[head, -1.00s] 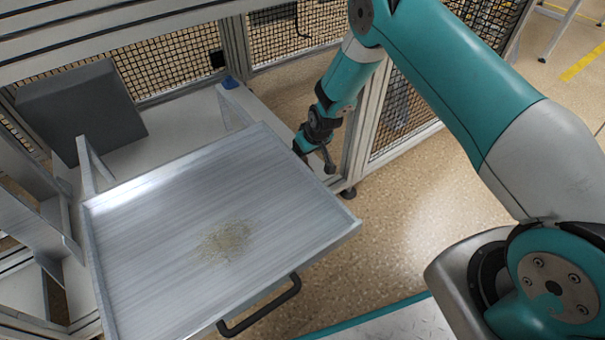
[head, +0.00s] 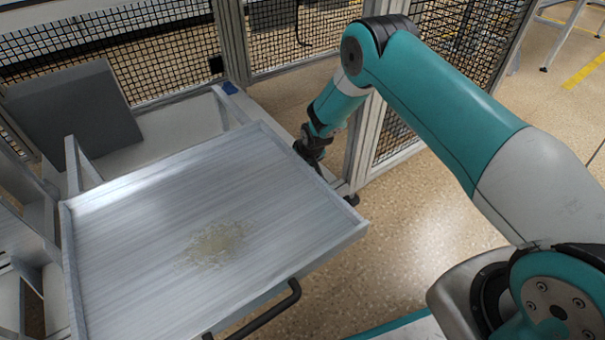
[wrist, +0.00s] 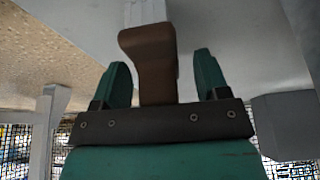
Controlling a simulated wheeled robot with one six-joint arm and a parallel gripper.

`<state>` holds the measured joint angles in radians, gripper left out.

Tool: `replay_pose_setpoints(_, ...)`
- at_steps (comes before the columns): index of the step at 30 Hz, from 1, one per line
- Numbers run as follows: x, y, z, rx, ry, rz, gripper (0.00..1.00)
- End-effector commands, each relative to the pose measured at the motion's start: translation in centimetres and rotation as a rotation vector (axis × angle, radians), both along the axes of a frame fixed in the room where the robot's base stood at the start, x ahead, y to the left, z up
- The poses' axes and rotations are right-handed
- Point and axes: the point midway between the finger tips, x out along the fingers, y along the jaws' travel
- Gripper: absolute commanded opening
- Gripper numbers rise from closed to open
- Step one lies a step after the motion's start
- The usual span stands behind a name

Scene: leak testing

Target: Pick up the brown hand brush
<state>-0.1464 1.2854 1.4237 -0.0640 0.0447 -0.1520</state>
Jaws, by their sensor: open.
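The brown hand brush (wrist: 150,60) shows in the wrist view, its brown handle hanging between the two fingers of my gripper (wrist: 160,82). The fingers are green and stand open, one on each side of the handle, with a gap on both sides. A pale part joins the top of the handle; I cannot tell whether it is the brush's bristles or a holder. In the head view my gripper (head: 312,155) is at the right edge of the metal tray, largely dark and small, and the brush cannot be made out there.
The metal tray (head: 130,255) carries a scatter of pale debris (head: 215,243) and has a black handle (head: 268,314) at its front. A dark grey box (head: 75,115) stands behind left. Frame posts and mesh (head: 290,30) stand close behind my arm. Open floor lies to the right.

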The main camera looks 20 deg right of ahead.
Motion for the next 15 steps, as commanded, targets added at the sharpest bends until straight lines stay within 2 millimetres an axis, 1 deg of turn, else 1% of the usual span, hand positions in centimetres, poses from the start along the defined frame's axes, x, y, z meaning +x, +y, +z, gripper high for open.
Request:
replay_pose_setpoints(1, -0.01, 0.0, 0.05, 0.0, 0.0, 0.0, 0.66)
replay_pose_setpoints(2, -0.01, 0.0, 0.06, 0.0, 0.0, 0.0, 0.59)
replay_pose_setpoints(3, -0.02, -0.01, 0.06, 0.0, 0.0, 0.0, 0.5)
replay_pose_setpoints(5, -0.02, -0.01, 0.06, 0.0, 0.0, 0.0, 0.36)
replay_pose_setpoints(6, -0.02, -0.01, 0.06, 0.0, 0.0, 0.0, 0.27)
replay_pose_setpoints(8, -0.02, -0.01, 0.06, 0.0, 0.0, 0.0, 0.14)
replay_pose_setpoints(15, -0.01, 0.0, 0.15, 0.0, 0.0, 0.0, 0.14)
